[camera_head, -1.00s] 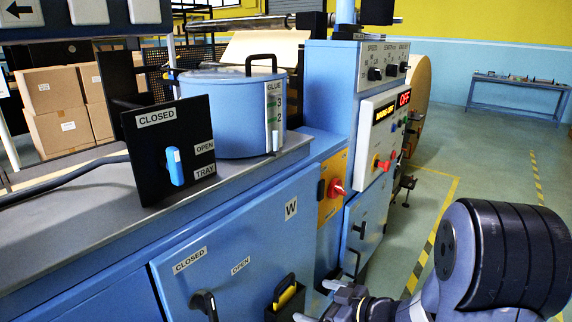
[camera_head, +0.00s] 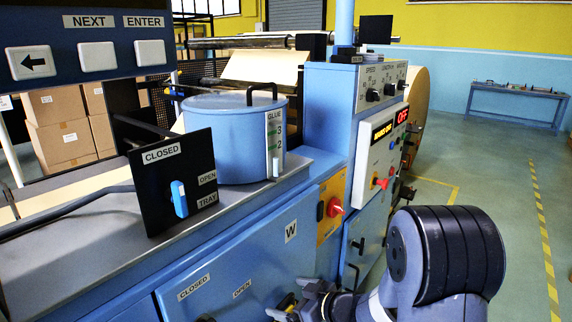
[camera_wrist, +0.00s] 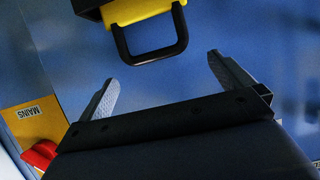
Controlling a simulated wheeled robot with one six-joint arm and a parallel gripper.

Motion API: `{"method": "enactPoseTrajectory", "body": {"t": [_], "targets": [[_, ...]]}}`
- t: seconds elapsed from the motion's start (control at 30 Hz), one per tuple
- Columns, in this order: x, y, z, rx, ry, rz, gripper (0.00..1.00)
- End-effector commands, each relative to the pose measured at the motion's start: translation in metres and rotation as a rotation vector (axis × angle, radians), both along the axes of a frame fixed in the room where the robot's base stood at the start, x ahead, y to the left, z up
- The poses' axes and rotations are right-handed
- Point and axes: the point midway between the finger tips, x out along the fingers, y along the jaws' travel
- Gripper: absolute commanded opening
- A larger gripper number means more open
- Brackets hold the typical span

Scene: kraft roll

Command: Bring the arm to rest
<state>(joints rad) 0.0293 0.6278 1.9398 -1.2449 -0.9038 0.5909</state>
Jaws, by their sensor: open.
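My gripper (camera_wrist: 165,90) is open and empty in the wrist view, its two grey fingers spread apart. A black loop handle with a yellow part (camera_wrist: 150,35) is beyond the fingertips, and I see a gap between it and them. In the head view my gripper (camera_head: 275,309) is low, in front of the blue cabinet face, and partly cut off by the bottom edge. My arm's dark rounded link fills the lower right.
A blue machine cabinet (camera_head: 240,255) runs along the left, with a blue glue pot (camera_head: 220,130) on top. A red mains knob (camera_head: 335,207) sits on a yellow plate (camera_head: 328,230). A blue bench (camera_head: 515,92) stands far right. The floor right of the machine is clear.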

Motion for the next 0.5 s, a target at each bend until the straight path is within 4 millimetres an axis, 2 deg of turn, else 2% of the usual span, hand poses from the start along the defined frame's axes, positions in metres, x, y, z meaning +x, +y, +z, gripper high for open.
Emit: {"method": "enactPoseTrajectory", "body": {"t": [0.03,0.5], "targets": [[0.0,0.0,0.011,0.0,0.0,0.0,1.0],[0.0,0.0,0.058,0.0,0.0,0.0,1.0]]}}
